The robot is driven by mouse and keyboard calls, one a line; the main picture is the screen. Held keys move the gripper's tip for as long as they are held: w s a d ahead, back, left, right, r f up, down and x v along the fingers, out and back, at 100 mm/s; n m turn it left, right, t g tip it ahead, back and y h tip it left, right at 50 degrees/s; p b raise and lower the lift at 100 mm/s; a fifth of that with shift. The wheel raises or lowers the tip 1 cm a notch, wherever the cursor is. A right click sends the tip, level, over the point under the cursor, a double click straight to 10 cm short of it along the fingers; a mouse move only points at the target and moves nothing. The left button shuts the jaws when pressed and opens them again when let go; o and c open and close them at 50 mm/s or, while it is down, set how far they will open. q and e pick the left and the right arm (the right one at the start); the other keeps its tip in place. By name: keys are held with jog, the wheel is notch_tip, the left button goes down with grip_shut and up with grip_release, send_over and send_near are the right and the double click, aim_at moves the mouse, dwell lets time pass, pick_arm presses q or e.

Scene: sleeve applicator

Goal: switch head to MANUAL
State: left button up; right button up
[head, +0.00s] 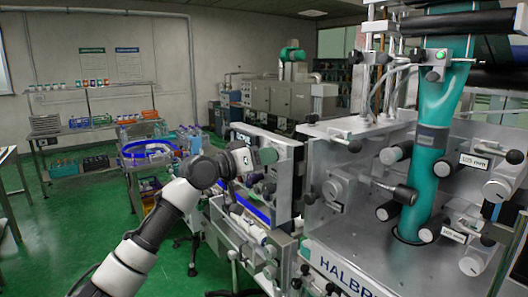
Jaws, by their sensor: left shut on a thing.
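The sleeve applicator head is the large silver machine (350,185) at the right, with a teal sleeve film (436,105) running down into it. My left arm comes in from the lower left. My left gripper (256,167) is at the upright metal plate (286,172) on the machine's left side. It is shut on a small dark knob there, mostly hidden by the gripper. No MANUAL marking or selector position is legible. My right gripper is not in view.
Black-and-silver knobs (495,190) and a black-handled lever (404,194) stick out of the machine's front. A conveyor (240,228) runs below my left gripper. Shelves (95,132) with bottles stand at the back left. Green floor (85,225) is open at the left.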

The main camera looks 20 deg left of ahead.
pick_arm(q)
jog(key=shift+n+p, duration=0.6)
jog(key=shift+n, duration=0.7)
jog(key=o, duration=0.9)
jog(key=shift+o, duration=0.2)
jog(key=b+v, duration=0.5)
jog(key=v, duration=0.5)
jog(key=shift+s+a, duration=0.25)
